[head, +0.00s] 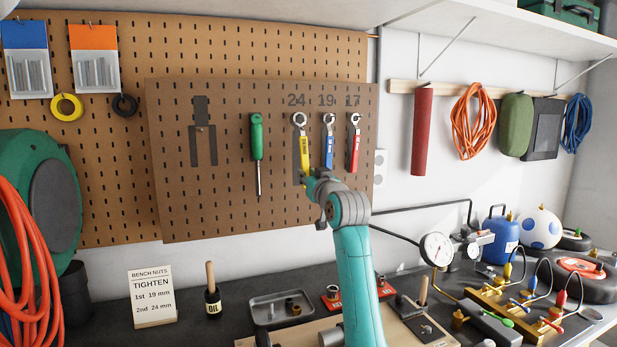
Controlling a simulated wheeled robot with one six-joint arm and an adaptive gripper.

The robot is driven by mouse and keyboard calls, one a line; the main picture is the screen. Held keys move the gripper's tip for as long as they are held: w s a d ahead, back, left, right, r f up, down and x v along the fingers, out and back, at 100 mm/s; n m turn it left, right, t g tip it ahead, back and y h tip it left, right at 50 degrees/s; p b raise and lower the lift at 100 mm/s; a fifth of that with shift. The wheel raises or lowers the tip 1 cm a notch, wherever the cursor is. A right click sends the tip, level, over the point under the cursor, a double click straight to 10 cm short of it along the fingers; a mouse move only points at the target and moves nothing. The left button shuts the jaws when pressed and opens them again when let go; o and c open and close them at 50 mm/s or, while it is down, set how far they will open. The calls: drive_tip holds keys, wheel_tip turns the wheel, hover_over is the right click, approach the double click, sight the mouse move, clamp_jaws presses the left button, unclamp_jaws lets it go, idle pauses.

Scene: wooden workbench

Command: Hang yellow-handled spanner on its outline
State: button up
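The yellow-handled spanner (304,148) is upright against the brown tool panel (225,210), under the number 24, with its ring end at the top near a peg. Part of a dark outline shows along its left side. My gripper (309,178) is at the lower end of its yellow handle and hides that end. The fingers are too small and covered to tell whether they are shut on the handle, and I cannot tell whether the spanner rests on the peg.
Close on the right hang a blue spanner (328,145) under 19 and a red spanner (354,147) under 17. A green screwdriver (257,140) hangs to the left, beside an empty dark outline (202,140).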

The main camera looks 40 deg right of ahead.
drive_tip(key=o, duration=0.4)
drive_tip(key=v, duration=1.2)
drive_tip(key=shift+a, duration=0.1)
